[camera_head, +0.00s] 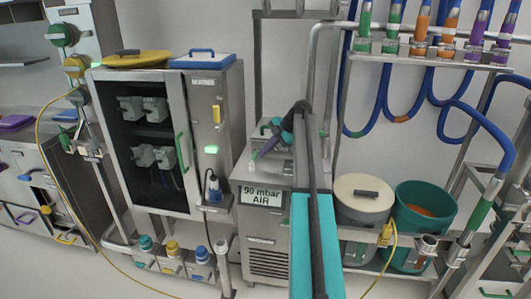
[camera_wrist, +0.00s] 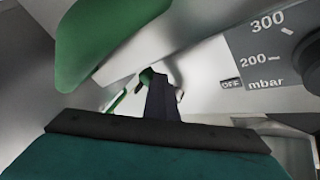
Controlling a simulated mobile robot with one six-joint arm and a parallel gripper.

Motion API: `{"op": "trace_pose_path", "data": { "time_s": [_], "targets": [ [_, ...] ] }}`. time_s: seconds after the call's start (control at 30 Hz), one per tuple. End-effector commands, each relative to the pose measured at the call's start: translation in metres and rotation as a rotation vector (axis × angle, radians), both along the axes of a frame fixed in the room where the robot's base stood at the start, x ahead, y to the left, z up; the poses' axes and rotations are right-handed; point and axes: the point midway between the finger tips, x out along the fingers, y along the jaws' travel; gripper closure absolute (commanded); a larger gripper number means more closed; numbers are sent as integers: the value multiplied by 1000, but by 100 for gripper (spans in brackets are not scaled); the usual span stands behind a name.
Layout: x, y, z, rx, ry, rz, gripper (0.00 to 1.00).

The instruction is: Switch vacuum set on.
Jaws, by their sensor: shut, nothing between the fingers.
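The vacuum set appears to be the grey cabinet (camera_head: 266,208) labelled "90 mbar AIR", standing in the middle of the head view. A dark round knob (camera_wrist: 309,60) is cut off by the right edge. My gripper (camera_wrist: 162,80) is shut and empty, close in front of the panel and left of the OFF mark. Whether it touches anything cannot be told. In the head view my arm reaches over the cabinet, and the fingertips are not clear.
A large green part (camera_wrist: 105,38) is close at the upper left of the wrist view. A glass-door cabinet (camera_head: 160,130) stands left of the vacuum set.

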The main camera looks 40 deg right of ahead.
Motion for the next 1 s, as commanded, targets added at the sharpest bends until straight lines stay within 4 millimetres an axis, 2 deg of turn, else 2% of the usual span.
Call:
{"op": "trace_pose_path", "data": {
  "time_s": [0.03, 0.37, 1.0],
  "targets": [
    [8, 6, 2, 4, -13, 3, 100],
    [1, -1, 14, 3, -14, 3, 100],
    [-49, -46, 89, 0, -5, -1, 100]
  ]
}}
